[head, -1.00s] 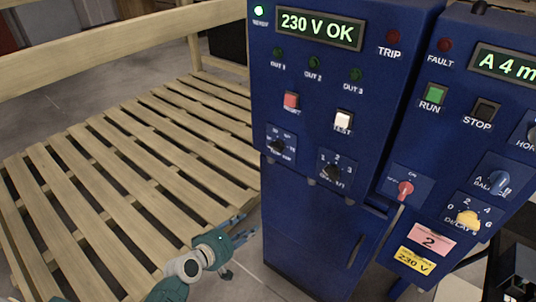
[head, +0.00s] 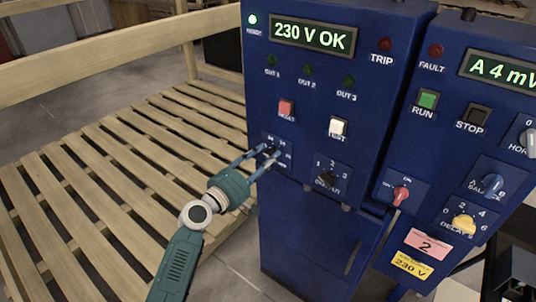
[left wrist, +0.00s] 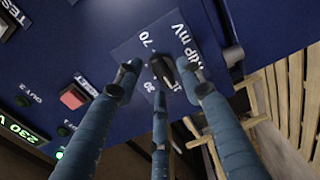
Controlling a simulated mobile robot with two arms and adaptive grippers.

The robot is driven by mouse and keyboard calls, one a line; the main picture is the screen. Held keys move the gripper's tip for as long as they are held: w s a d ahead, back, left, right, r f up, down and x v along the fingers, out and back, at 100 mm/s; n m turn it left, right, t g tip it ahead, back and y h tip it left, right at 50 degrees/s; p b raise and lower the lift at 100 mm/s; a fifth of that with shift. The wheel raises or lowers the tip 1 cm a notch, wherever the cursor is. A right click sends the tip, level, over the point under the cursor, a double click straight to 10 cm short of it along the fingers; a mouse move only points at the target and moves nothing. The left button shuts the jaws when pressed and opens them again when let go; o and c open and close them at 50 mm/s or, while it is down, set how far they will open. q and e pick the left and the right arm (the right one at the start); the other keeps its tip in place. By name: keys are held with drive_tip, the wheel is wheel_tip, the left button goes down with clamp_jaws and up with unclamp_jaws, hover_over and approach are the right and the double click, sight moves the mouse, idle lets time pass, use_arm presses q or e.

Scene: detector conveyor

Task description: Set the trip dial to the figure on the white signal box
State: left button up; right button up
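The trip dial is a small black knob on a blue plate marked "TRIP mV", low on the left blue cabinet; it shows in the left wrist view (left wrist: 163,71) and, partly covered, in the head view (head: 270,152). Figures such as 70 are printed around it; its setting cannot be read surely. My left gripper (head: 258,160) reaches it from the lower left. In the left wrist view its blue fingers (left wrist: 160,85) are spread around the knob; I cannot tell whether they touch it. My right gripper and a white signal box are not in view.
The cabinet display (head: 313,36) reads "230 V OK". Near the dial are a red reset button (head: 286,108), a white test button (head: 337,127) and another black dial (head: 327,179). A second blue panel (head: 440,130) stands at right, a wooden pallet (head: 120,190) at left.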

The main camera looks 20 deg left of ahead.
use_arm(q)
drive_tip(key=shift+w+d, duration=0.25)
drive_tip(key=shift+w, duration=0.35)
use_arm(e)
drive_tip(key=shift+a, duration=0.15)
use_arm(q)
drive_tip(key=c, duration=0.9)
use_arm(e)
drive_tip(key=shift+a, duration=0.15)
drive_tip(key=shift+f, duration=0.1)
